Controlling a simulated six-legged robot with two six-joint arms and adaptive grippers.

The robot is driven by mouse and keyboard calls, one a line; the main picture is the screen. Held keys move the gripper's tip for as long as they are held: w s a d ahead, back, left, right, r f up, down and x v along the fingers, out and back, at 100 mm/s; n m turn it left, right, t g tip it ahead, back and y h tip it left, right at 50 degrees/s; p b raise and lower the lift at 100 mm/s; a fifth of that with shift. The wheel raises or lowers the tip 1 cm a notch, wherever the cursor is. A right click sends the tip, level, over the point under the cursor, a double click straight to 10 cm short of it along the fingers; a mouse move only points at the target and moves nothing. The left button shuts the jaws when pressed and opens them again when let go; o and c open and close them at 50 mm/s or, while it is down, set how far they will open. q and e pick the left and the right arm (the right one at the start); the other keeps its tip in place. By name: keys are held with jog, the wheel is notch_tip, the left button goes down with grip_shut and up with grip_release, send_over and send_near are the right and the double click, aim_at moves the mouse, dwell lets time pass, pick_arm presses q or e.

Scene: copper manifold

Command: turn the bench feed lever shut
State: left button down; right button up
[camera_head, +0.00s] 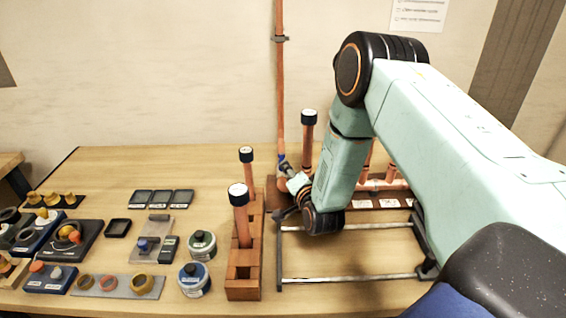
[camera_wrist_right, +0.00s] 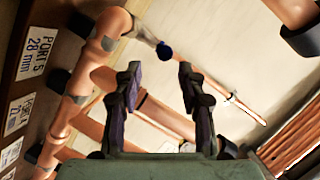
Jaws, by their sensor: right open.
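The feed lever appears as a small blue-ended piece (camera_head: 283,158) at the lower part of the tall vertical copper pipe (camera_head: 281,90). In the right wrist view, its round dark-blue end (camera_wrist_right: 165,51) sits on a grey stem beside a copper pipe. My right gripper (camera_head: 288,170) reaches up to the lever from the right, small and partly merged with it in the head view. In the wrist view, the gripper (camera_wrist_right: 158,72) is open, with the blue end just beyond and between its fingertips. I cannot tell whether they touch. My left gripper is not in view.
A metal frame (camera_head: 345,277) lies under my right arm. A wooden block (camera_head: 243,291) with black-capped copper tubes (camera_head: 240,215) stands left of it. A labelled pipe rack (camera_head: 388,203) stands behind. Tins (camera_head: 194,280), trays (camera_head: 161,199) and small fittings fill the left bench.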

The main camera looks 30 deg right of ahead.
jog(key=x, duration=0.4)
jog(key=a+x, duration=0.1)
jog(key=x, duration=0.1)
jog(key=shift+w, duration=0.15)
jog(key=shift+w+d, duration=0.15)
jog(key=shift+d, duration=0.25)
jog(key=shift+w+a+r, duration=0.1)
jog(key=shift+a, duration=0.3)
jog(key=shift+w, duration=0.1)
jog(key=shift+c, duration=1.1)
jog(key=shift+d, duration=0.35)
jog(key=c, duration=0.3)
jog(key=shift+a, duration=0.1)
jog(key=c, duration=0.3)
jog(key=shift+a, duration=0.15)
grip_shut()
jog(key=shift+f, duration=0.25)
